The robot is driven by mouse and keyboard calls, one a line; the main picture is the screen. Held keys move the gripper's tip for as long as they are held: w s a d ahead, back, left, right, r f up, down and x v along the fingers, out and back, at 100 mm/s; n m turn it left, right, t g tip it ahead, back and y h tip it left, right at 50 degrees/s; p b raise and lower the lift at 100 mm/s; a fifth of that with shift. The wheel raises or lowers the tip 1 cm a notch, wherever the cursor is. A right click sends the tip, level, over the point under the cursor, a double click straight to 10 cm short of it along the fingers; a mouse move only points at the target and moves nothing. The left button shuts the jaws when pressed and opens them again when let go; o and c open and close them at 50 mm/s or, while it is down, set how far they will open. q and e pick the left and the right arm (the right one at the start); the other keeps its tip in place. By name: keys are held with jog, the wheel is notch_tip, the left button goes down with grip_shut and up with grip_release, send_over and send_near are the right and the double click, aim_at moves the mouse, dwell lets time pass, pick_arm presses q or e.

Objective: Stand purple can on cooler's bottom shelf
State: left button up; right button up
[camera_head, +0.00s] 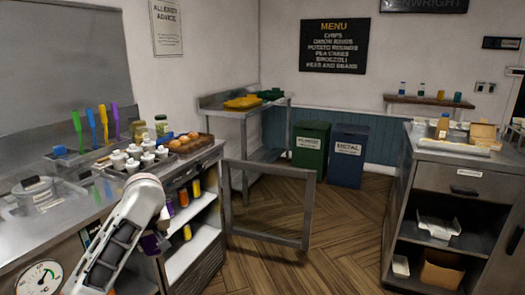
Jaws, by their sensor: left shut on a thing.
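My left gripper (160,236) is at the left of the open cooler (192,250) under the counter, mostly hidden by my own white arm. It is shut on a purple can (148,244), of which only a small part shows. Another purple can (170,207) stands on the cooler's upper shelf beside orange and yellow ones (196,187). A yellow can (187,232) stands on the white shelf below, which has bare room to its right. Whether the held can touches a shelf cannot be told. My right gripper is not in view.
The cooler's framed glass door (305,210) stands open to the right over the wooden floor. The counter above carries a tray of white-topped bottles (133,160) and a brown crate (190,147). Green (310,145) and blue bins (348,155) stand at the back.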

pick_arm(q)
jog(key=s+d+r+m+p, duration=0.2)
jog(key=s+d+r, duration=0.3)
jog(key=r, duration=0.2)
jog(key=s+d+m+h+p, duration=0.1)
jog(key=s+m, duration=0.1)
jog(key=s, duration=0.8)
jog(key=s+d+m+t+h+p, duration=0.1)
jog(key=s+d+m+h+p, duration=0.1)
jog(key=s, duration=0.8)
jog(key=shift+s+r+m, duration=0.2)
jog(key=shift+m, duration=0.1)
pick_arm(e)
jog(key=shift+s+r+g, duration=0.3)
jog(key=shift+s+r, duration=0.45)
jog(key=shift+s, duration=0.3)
